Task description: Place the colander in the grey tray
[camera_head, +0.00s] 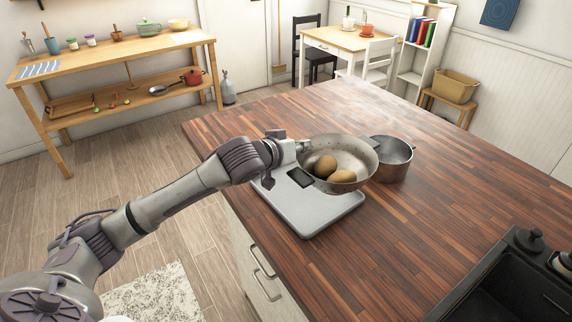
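The metal colander (352,158) has two brown, potato-like items (326,166) in it. It is over the far right part of the grey tray (318,206), which lies flat on the wooden counter. My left gripper (302,163) is at the colander's left rim and looks shut on it; the fingertips are partly hidden. The colander seems raised above the tray, but its underside is hard to see. My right gripper is not in view.
A metal pot (392,158) stands on the counter (430,215) just right of the colander. A black sink or stove unit (500,285) is at the lower right. The counter between is clear.

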